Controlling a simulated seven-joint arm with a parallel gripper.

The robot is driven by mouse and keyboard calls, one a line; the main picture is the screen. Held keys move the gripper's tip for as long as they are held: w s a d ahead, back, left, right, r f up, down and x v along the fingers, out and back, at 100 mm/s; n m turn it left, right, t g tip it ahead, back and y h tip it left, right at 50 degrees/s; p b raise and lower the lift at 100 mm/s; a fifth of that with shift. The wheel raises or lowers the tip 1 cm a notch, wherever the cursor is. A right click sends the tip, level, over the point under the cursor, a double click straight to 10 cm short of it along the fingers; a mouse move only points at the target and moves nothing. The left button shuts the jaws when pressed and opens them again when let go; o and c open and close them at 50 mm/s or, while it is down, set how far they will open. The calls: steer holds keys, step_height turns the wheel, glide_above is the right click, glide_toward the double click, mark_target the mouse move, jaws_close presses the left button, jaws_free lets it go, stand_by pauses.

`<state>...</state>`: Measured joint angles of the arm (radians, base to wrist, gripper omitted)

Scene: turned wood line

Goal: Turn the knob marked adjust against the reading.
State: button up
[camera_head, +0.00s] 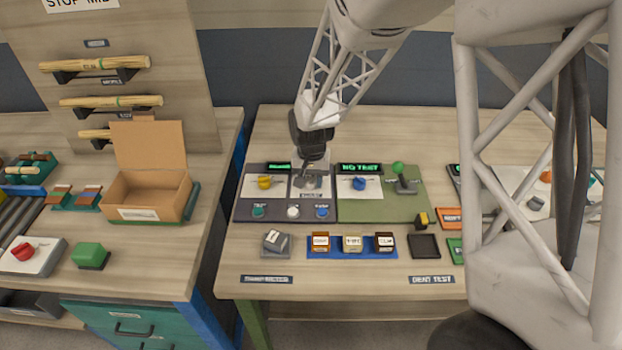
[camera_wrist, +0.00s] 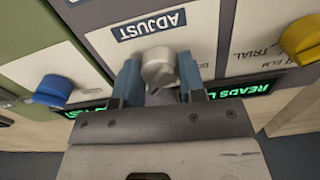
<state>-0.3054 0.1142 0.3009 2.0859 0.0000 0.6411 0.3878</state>
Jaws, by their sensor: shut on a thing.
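The adjust knob (camera_wrist: 158,66) is a grey round knob on a light panel, below a dark label reading ADJUST (camera_wrist: 149,24) in the wrist view. My gripper (camera_wrist: 158,80) has its two blue-grey fingers on either side of the knob and is shut on it. In the head view my gripper (camera_head: 311,178) reaches down onto the middle panel and hides most of the knob. A green reading display (camera_wrist: 240,90) beginning "READS" shows partly in the wrist view; the rest is cut off. The same display (camera_head: 279,166) is too small to read in the head view.
A yellow knob (camera_head: 264,182) marked trial stands left of my gripper, and a blue knob (camera_head: 359,183) right of it, under a display reading NO TRIST or similar (camera_head: 360,168). Several buttons (camera_head: 292,212) line the front. An open cardboard box (camera_head: 150,196) stands left.

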mark_target(311, 178)
steer(key=shift+m, duration=1.6)
steer(key=o, duration=0.9)
steer(key=shift+r, duration=0.1)
steer(key=shift+r, duration=3.8)
steer(key=shift+r, duration=0.1)
